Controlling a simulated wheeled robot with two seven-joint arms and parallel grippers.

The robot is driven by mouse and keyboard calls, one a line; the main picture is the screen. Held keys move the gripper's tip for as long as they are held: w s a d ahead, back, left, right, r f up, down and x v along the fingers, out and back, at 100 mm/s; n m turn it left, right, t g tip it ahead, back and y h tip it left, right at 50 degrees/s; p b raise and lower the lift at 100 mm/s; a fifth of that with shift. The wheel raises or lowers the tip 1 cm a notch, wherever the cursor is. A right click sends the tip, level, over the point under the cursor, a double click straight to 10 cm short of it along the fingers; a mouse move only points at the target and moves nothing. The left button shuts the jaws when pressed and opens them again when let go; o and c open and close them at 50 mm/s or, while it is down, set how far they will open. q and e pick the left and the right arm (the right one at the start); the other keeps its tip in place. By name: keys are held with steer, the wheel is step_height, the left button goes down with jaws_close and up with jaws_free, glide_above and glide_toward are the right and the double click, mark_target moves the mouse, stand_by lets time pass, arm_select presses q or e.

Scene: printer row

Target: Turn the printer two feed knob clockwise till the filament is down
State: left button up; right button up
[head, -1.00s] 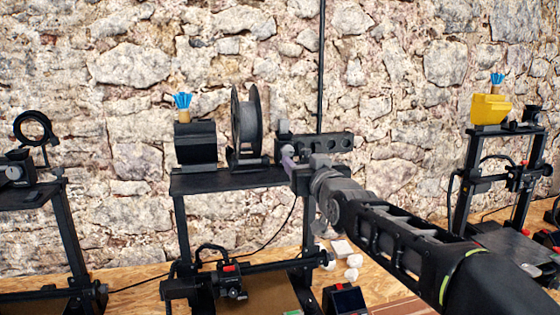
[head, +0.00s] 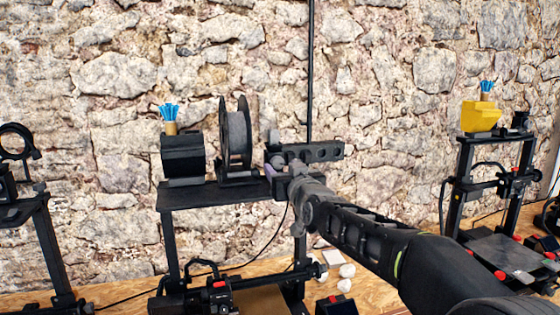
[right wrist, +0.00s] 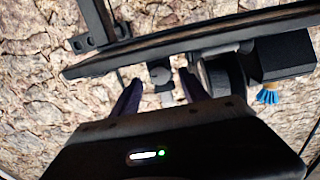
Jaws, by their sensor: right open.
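Printer two (head: 232,193) is the black frame in the middle of the head view, with a grey filament spool (head: 236,138) on top. My right gripper (head: 275,170) is at the right end of its top bar. In the right wrist view the purple fingers of my right gripper (right wrist: 162,93) are open. A small round grey knob (right wrist: 160,75) shows in the gap between them, beyond the fingertips or at their level; I cannot tell which. In the head view the gripper mostly hides the knob. The filament is too small to make out. My left gripper is not in view.
A black box (head: 183,157) with a blue-bristled brush (head: 169,115) stands left of the spool. Another printer with a yellow block (head: 480,116) stands at the right. White crumpled bits (head: 347,271) lie on the wooden table (head: 120,290). A stone wall is close behind.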

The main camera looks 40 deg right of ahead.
mark_target(277, 162)
steer(key=shift+p+x, duration=0.45)
steer(key=shift+x, duration=0.9)
steer(key=shift+c, duration=0.5)
jaws_close()
